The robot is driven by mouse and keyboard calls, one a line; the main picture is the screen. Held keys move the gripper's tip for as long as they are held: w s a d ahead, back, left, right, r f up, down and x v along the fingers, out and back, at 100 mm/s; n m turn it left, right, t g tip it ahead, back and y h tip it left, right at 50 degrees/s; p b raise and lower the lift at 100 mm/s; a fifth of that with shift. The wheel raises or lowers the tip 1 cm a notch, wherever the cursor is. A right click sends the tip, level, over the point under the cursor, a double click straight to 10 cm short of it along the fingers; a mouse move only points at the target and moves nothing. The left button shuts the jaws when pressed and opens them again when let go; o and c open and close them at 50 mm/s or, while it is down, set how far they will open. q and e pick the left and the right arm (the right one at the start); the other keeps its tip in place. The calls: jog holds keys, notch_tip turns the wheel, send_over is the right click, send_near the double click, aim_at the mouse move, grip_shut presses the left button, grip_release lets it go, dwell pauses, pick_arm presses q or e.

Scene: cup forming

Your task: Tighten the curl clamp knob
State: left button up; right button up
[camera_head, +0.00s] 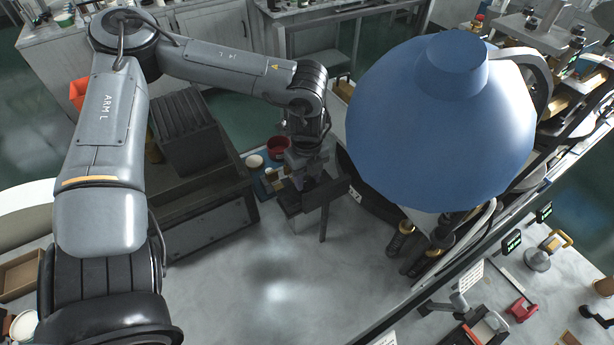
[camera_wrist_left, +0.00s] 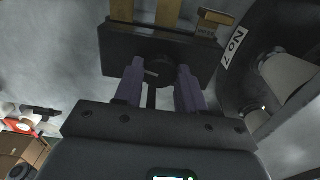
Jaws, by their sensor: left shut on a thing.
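The curl clamp knob (camera_wrist_left: 154,70) is a dark round knob on the face of a black clamp block (camera_wrist_left: 115,43) in the left wrist view. My left gripper (camera_wrist_left: 158,80) has purple fingers, one on each side of the knob, and is shut on it. In the head view my left arm reaches down to the dark clamp (camera_head: 326,196) at the middle of the bench, with the left gripper (camera_head: 306,178) at it. The knob itself is too small and hidden to make out there. My right gripper is not in view.
A large blue dome (camera_head: 440,130) hides much of the head view's right centre. A dark box (camera_head: 205,235) stands left of the clamp. A red bowl (camera_head: 279,146) is behind it. Dark machinery stands close on the right. The bench front (camera_head: 275,290) is clear.

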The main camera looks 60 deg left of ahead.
pick_arm(q)
jog(key=shift+m, duration=0.3)
jog(key=m+b, duration=0.2)
jog(key=m, duration=0.1)
jog(key=shift+f+m, duration=0.1)
jog(key=shift+m, duration=0.2)
jog(key=m+b, duration=0.1)
jog(key=m, duration=0.3)
jog(key=shift+m+b, duration=0.3)
jog(key=shift+b, duration=0.05)
jog(key=m, duration=0.5)
jog(key=shift+b, duration=0.35)
jog(key=m, duration=0.5)
jog(key=shift+d, duration=0.1)
jog(key=shift+m, duration=0.4)
jog(key=o, duration=1.1)
jog(key=shift+c, duration=0.2)
